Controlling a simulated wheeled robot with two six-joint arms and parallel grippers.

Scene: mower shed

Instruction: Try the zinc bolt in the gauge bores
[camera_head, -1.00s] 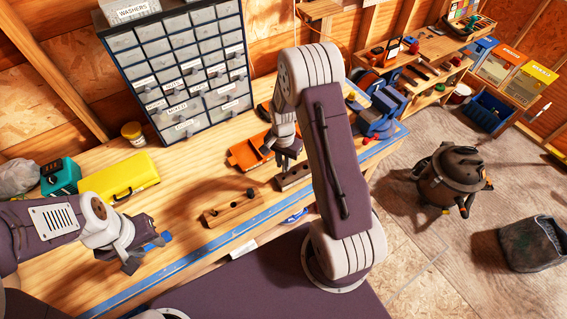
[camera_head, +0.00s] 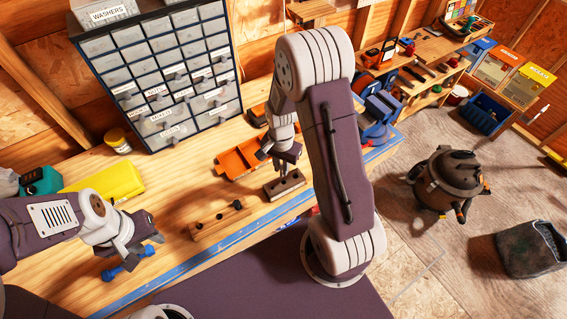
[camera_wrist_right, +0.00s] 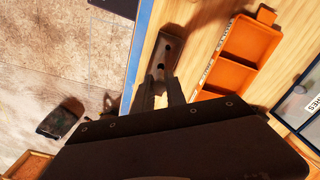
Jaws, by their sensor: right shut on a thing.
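The bored block (camera_head: 291,187), a dark brown piece with a row of holes, lies on the bench; its holes also show in the right wrist view (camera_wrist_right: 172,48). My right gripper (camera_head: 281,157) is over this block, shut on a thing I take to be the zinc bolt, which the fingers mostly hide. In the right wrist view its fingers (camera_wrist_right: 161,95) point at the block's near end. Whether the bolt sits in a bore I cannot tell. My left gripper (camera_head: 135,247) looks open, with its fingers apart just above a blue double-ended piece (camera_head: 128,263).
A wooden rack (camera_head: 218,219) with several dark pieces lies left of the block. An orange tray (camera_head: 237,160) is behind it. A yellow case (camera_head: 108,182), a drawer cabinet (camera_head: 160,75) and blue machinery (camera_head: 380,110) line the bench.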

